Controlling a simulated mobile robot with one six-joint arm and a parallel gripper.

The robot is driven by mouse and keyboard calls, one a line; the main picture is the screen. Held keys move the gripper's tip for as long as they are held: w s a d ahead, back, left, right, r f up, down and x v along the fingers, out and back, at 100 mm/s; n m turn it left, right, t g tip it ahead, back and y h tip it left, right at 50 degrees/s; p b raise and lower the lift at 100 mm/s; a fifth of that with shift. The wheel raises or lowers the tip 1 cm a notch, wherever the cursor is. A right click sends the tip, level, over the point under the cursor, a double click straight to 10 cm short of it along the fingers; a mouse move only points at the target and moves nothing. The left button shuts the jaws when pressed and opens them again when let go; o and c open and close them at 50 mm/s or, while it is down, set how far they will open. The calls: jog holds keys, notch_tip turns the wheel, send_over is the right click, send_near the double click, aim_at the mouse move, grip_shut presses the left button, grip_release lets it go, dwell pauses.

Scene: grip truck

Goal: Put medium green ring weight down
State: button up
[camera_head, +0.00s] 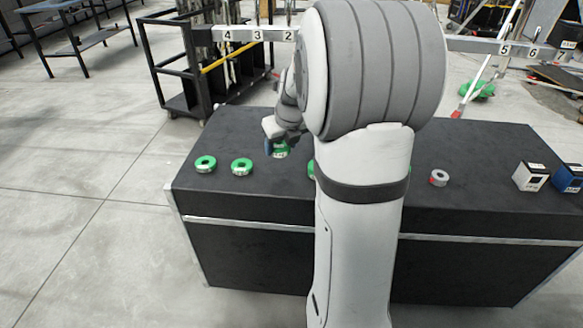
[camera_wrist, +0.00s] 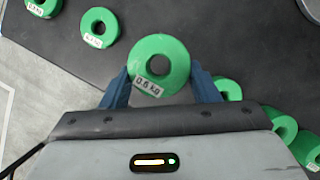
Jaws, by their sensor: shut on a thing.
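My gripper (camera_wrist: 160,70) is shut on a green ring weight (camera_wrist: 160,44) with a white label that seems to read 0.6 kg. The blue fingers press on its two sides, and its hole faces the wrist camera. In the head view my gripper (camera_head: 277,148) holds the ring (camera_head: 281,153) over the black table top (camera_head: 250,130), left of my arm. I cannot tell whether the ring touches the table.
Two green rings (camera_head: 206,159) (camera_head: 242,162) lie on the table to the left. More green rings (camera_wrist: 229,90) lie at the right in the wrist view. A grey ring (camera_head: 439,173), a white box (camera_head: 530,177) and a blue box (camera_head: 569,178) sit on the right.

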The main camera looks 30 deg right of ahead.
aim_at(280, 171)
notch_tip(280, 171, down, 7)
jog(key=b, duration=0.2)
jog(key=shift+f+b, duration=0.1)
jog(key=shift+b, duration=0.2)
jog(key=o, duration=1.2)
